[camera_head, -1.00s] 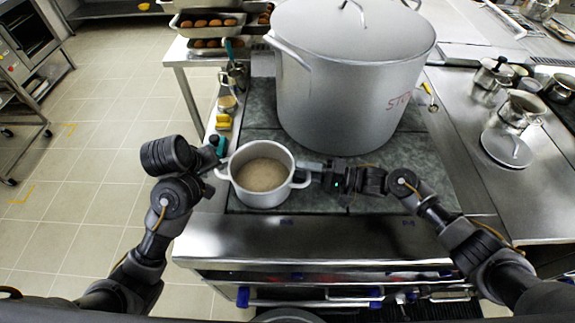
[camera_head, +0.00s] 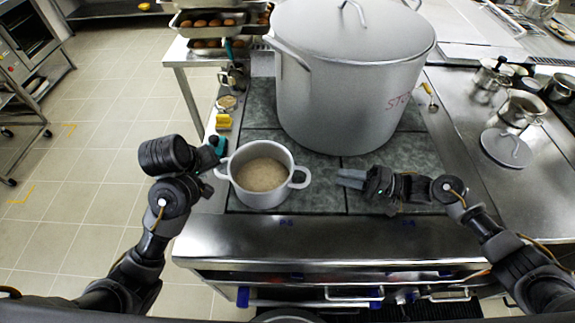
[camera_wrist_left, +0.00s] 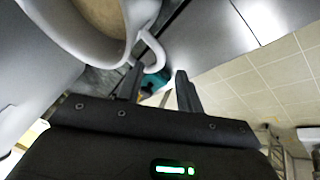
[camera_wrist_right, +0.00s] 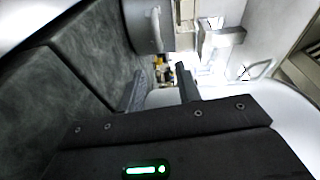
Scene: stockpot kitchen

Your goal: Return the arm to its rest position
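A small grey pot (camera_head: 286,164) with two side handles and brownish contents (camera_head: 262,174) stands upright on the dark stove top. My left gripper (camera_head: 220,160) is beside its left handle. In the left wrist view, my left gripper (camera_wrist_left: 158,76) has its fingers apart, with the pot handle (camera_wrist_left: 152,50) just beyond the fingertips; I cannot tell whether they touch it. My right gripper (camera_head: 345,178) is to the right of the pot, apart from its right handle. In the right wrist view, my right gripper (camera_wrist_right: 160,78) is open and empty.
A large lidded stockpot (camera_head: 345,90) stands behind the small pot, close to my right gripper. Metal pots and a lid (camera_head: 507,148) are on the right counter. A yellow object (camera_head: 223,121) lies at the left edge. Bare stove top (camera_head: 405,155) shows near the right gripper.

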